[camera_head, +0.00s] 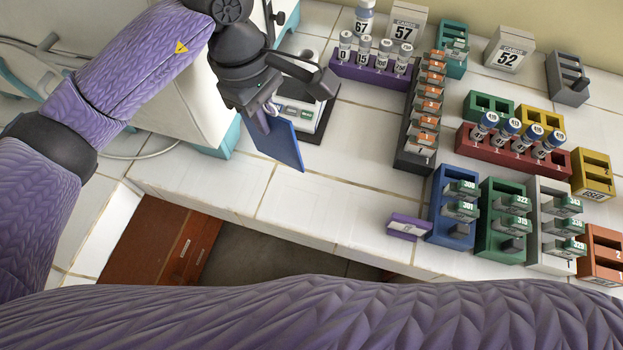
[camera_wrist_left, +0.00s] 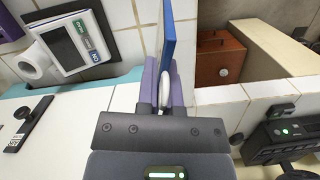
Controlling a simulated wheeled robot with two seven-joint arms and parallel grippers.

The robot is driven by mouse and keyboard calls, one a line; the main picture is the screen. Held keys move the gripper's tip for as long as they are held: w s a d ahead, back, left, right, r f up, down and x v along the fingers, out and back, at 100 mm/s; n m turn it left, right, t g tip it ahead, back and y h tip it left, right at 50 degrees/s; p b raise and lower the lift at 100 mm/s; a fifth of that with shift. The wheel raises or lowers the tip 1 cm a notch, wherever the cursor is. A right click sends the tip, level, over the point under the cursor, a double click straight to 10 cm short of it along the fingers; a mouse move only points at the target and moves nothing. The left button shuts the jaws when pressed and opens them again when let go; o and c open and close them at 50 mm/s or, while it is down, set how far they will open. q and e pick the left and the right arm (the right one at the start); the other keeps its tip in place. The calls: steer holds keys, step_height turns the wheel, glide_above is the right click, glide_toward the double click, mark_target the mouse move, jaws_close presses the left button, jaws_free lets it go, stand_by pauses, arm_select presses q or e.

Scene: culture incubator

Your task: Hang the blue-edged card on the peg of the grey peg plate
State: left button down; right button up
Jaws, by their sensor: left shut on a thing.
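A blue card (camera_head: 275,140) hangs from my left gripper (camera_head: 269,108), its broad blue face showing, over the left part of the white tiled counter. In the left wrist view the card (camera_wrist_left: 168,45) is seen nearly edge-on. There my left gripper (camera_wrist_left: 164,92) is shut on it, with a white rounded part between the purple fingers. The card is clear of the racks. My right gripper is not in view.
A white device (camera_head: 312,105) stands just behind the card. A purple vial rack (camera_head: 370,73), a long dark rack (camera_head: 412,160) and several coloured racks fill the right. A small purple block (camera_head: 408,226) lies near the front edge. The counter's middle (camera_head: 335,185) is bare.

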arm_select(q)
steer(key=d+n+t+h, duration=0.1)
steer(key=d+n, duration=0.4)
steer(key=n, duration=0.2)
steer(key=a+b+x, duration=0.1)
steer(key=a+x, duration=0.1)
steer(key=x, duration=0.7)
steer(key=shift+s+d+f+n, duration=0.2)
steer(key=shift+s+f+n, duration=0.1)
steer(key=shift+f, duration=0.25)
steer(key=c, duration=1.2)
jaws_free()
steer(key=shift+f, duration=0.2)
steer(key=o, duration=0.4)
steer(key=shift+r, duration=0.1)
